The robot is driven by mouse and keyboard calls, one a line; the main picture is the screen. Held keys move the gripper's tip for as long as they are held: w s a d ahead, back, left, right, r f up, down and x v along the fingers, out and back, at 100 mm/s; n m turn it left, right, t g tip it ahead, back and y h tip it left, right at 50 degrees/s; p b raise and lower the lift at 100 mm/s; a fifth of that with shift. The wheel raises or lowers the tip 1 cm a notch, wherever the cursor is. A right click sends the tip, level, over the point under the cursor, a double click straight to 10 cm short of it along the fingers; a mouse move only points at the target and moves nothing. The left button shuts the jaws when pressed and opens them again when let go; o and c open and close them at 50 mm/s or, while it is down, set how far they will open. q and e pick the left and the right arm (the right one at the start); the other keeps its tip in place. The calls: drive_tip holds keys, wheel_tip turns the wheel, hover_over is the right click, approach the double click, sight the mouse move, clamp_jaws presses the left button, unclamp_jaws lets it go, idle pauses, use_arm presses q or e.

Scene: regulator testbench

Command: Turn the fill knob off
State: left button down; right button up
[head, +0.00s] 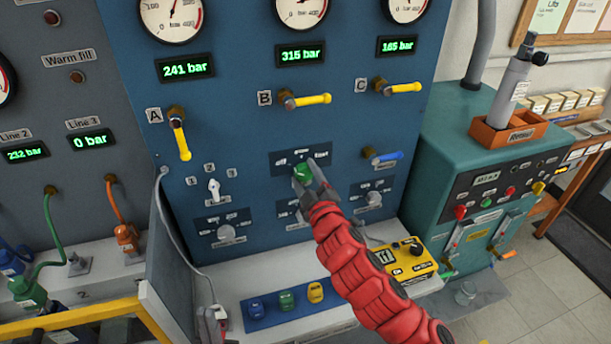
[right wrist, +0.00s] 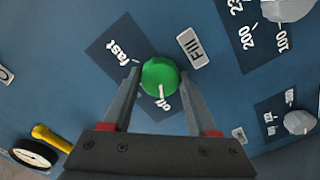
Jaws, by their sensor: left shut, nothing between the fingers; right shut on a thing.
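The green fill knob (head: 302,173) is on the blue panel, below the valve handles. Its plate carries the marks off, slow and fast in the head view. My right gripper (head: 315,188) reaches it from the lower right. In the right wrist view the fingers (right wrist: 159,77) lie on both sides of the green knob (right wrist: 160,70), shut on it. The knob's white mark points down at the word "off" (right wrist: 163,104). The Fill label (right wrist: 193,48) is beside the knob. The slow mark is not visible in the right wrist view. My left gripper is not in view.
Yellow valve handles A (head: 181,140), B (head: 312,99) and C (head: 404,87) and a blue handle (head: 386,158) stick out of the panel around the knob. A yellow device (head: 403,260) sits on the ledge below my arm. A teal machine (head: 480,140) stands right.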

drive_tip(key=o, duration=1.4)
drive_tip(key=shift+s+d, duration=0.15)
drive_tip(key=shift+s, duration=0.4)
drive_tip(key=p+v, duration=0.9)
drive_tip(key=v, duration=0.7)
drive_tip(key=shift+s+p, duration=0.1)
drive_tip(key=shift+p, duration=0.3)
